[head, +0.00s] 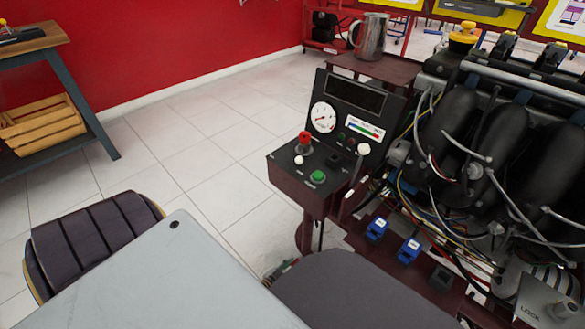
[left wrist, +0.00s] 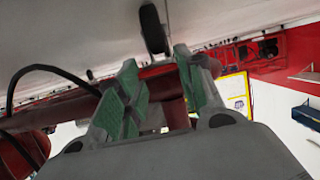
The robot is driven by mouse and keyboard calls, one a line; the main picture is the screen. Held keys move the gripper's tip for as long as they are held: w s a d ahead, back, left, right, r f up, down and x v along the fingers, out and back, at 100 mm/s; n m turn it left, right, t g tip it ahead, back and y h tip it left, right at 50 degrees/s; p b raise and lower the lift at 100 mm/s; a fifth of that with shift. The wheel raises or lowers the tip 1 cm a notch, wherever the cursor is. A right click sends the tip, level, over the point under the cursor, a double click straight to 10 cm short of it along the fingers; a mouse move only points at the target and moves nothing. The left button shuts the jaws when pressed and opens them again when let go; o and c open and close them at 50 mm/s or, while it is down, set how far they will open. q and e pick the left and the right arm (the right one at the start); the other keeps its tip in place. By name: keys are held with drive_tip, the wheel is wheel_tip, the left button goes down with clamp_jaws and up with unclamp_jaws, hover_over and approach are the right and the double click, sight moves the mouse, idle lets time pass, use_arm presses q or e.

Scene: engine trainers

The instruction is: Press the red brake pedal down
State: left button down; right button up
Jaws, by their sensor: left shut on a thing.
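In the head view my left gripper (head: 280,270) shows only as a small part low beside the dark red trainer frame, mostly hidden by a dark grey shape. In the left wrist view its two green-padded fingers (left wrist: 160,92) stand apart, closed about a dark red part (left wrist: 172,108). I cannot tell whether this part is the brake pedal or a piece of the frame. No red brake pedal can be made out clearly in the head view; the area below the console is hidden. My right gripper is in neither view.
The engine trainer's console (head: 335,150) carries a gauge, a red knob (head: 304,142) and a green button (head: 318,176). The engine (head: 470,140) with loose cables stands at the right. A metal jug (head: 371,38) stands behind. Tiled floor (head: 190,150) is clear at the left.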

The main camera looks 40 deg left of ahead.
use_arm(q)
drive_tip(key=shift+a+f, duration=0.1)
drive_tip(key=shift+f, duration=0.2)
drive_tip(key=shift+t, duration=0.5)
drive_tip(key=c, duration=0.9)
unclamp_jaws()
drive_tip(key=shift+s, duration=0.15)
drive_tip(key=shift+v, duration=5.85)
